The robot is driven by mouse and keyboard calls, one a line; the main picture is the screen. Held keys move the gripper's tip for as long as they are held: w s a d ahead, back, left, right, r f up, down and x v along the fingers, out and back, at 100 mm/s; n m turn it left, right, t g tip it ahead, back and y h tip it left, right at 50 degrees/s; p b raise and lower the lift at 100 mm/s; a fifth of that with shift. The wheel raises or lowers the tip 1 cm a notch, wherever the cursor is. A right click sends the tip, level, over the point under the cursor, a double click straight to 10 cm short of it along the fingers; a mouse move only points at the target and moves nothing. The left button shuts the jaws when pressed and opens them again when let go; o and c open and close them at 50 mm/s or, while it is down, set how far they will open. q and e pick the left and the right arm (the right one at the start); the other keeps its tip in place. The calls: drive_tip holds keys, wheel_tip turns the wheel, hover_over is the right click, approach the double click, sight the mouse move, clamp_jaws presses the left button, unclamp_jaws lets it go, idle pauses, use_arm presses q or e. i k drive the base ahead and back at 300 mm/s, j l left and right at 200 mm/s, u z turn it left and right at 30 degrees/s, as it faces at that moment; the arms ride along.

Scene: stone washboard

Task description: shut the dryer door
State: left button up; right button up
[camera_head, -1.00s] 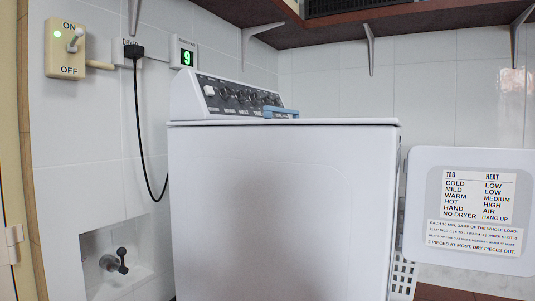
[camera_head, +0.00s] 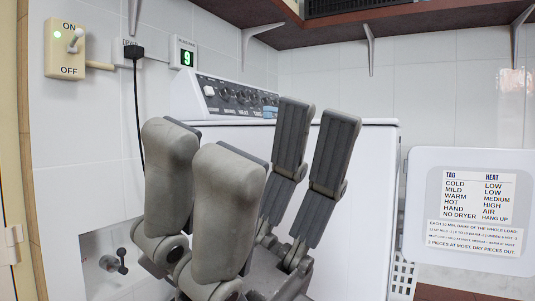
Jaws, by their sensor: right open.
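The dryer (camera_head: 358,210) is a white machine with a dark knob panel (camera_head: 240,97) along its top back. The white door (camera_head: 415,200) stands out open to the right of the dryer's front, with a printed chart on its face. My right gripper (camera_head: 258,133) is raised in front of the dryer's left and middle, its fingers pointing up. It is open and empty, its finger pairs spread wide, and well to the left of the door. It hides much of the dryer's front. My left gripper is not in view.
An ON/OFF switch box (camera_head: 65,48), a plugged black cord (camera_head: 138,110) and a green "9" display (camera_head: 186,57) are on the left wall. A tap (camera_head: 116,262) sits in a recess below. A white basket (camera_head: 402,275) stands below the door's left edge. A brown shelf (camera_head: 400,22) overhangs.

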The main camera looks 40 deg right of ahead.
sight(473, 208)
drive_tip(key=z, duration=1.45)
